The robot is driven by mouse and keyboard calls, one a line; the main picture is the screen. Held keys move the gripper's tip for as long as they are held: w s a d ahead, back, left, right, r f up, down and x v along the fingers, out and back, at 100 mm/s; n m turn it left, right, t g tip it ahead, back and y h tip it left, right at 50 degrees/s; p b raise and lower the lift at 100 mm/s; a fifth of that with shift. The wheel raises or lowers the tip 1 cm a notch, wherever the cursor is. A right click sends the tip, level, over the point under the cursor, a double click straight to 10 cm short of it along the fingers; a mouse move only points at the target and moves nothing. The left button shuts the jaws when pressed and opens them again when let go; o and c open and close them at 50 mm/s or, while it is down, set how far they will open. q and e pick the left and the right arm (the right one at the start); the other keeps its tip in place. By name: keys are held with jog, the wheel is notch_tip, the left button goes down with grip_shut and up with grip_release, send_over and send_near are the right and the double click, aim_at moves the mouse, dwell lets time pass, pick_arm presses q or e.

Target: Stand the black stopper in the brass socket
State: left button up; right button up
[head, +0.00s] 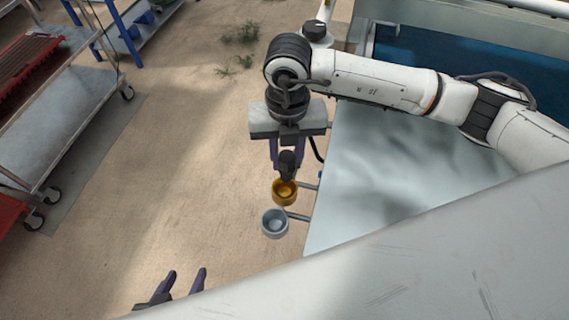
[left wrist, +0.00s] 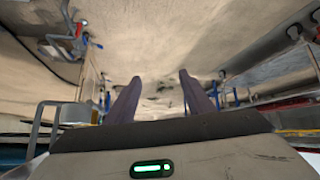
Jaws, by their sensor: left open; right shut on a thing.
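The brass socket (head: 284,193) is a gold-coloured cup on a short arm at the edge of the pale machine, in the head view. My right gripper (head: 287,168) points down over it, shut on the black stopper (head: 287,160). The stopper is upright, its lower end at or just above the socket's far rim; I cannot tell whether it touches or has entered. My left gripper (head: 186,282) is open and empty at the bottom left of the head view. Its two fingers also show in the left wrist view (left wrist: 157,95), apart with nothing between them.
A similar grey socket (head: 275,223) sits just in front of the brass one. The pale metal surface (head: 400,170) lies to their right. A wheeled trolley (head: 70,115) stands at the left. The sandy floor between is clear.

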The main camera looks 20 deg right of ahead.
aim_at(285, 178)
jog(key=shift+w+a+f+m, duration=0.1)
jog(key=shift+a+f+m, duration=0.05)
jog(key=shift+f+m, duration=0.8)
jog(key=shift+f+m+b, duration=0.2)
jog(key=shift+m+b, duration=0.05)
jog(key=shift+b, duration=0.05)
notch_tip(285, 178, down, 4)
jog(key=b, duration=0.3)
jog(key=shift+r, duration=0.1)
jog(key=shift+f+b, duration=0.45)
jog(key=shift+f, duration=0.3)
pick_arm(q)
jog(key=f, duration=0.3)
jog(key=shift+w+d, duration=0.15)
jog(key=shift+d, duration=0.25)
jog(key=shift+f, duration=0.1)
jog(key=shift+w, duration=0.2)
jog(key=shift+f, duration=0.1)
pick_arm(e)
jog(key=shift+f, duration=0.2)
pick_arm(q)
jog(key=shift+s+f+b, duration=0.35)
jog(key=shift+f+b, duration=0.1)
jog(key=shift+b, duration=0.05)
pick_arm(e)
jog(key=shift+f, duration=0.35)
